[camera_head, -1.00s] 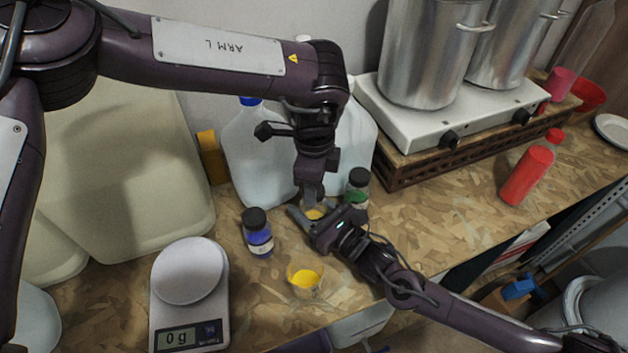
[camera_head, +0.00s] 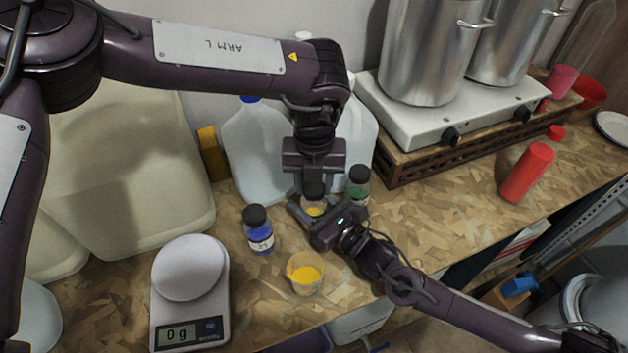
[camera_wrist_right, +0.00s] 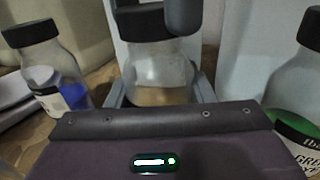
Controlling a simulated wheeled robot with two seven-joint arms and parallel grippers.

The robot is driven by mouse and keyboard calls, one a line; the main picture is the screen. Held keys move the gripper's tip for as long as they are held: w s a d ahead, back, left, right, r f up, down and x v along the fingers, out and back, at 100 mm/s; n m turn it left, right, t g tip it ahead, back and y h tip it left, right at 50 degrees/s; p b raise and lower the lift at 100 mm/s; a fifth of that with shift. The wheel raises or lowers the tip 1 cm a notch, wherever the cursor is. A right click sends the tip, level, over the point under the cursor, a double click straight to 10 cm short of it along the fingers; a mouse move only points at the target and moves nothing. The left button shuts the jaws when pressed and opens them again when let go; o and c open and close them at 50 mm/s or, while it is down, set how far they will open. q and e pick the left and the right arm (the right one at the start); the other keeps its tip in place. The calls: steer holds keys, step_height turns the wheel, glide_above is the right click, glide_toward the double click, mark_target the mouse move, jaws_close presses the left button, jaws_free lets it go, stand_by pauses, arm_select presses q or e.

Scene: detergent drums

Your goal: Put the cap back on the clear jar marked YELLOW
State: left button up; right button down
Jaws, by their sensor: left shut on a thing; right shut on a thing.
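The clear jar (camera_head: 314,211) with yellow contents stands in the middle of the bench; its marking cannot be read. It also shows in the right wrist view (camera_wrist_right: 158,80). My right gripper (camera_head: 308,214) is shut around the jar's body from the front right. My left gripper (camera_head: 314,184) points down over the jar, shut on the dark cap (camera_head: 314,189). The cap sits upright at the jar's mouth, also in the right wrist view (camera_wrist_right: 150,22); I cannot tell whether it is threaded on.
A blue jar (camera_head: 259,231) and a green jar (camera_head: 358,188), both dark-capped, flank it. A scale (camera_head: 189,290) reads 0 g at left. Large jugs (camera_head: 262,150) stand behind; a hotplate (camera_head: 455,125) is back right.

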arm_select(q)
steer(key=m, duration=1.6)
steer(key=shift+w, duration=0.1)
steer(key=m, duration=1.2)
steer(key=shift+m, duration=0.3)
steer(key=m, duration=0.7)
steer(key=shift+d+m, duration=0.1)
steer(key=shift+m, duration=0.3)
steer(key=o, duration=0.9)
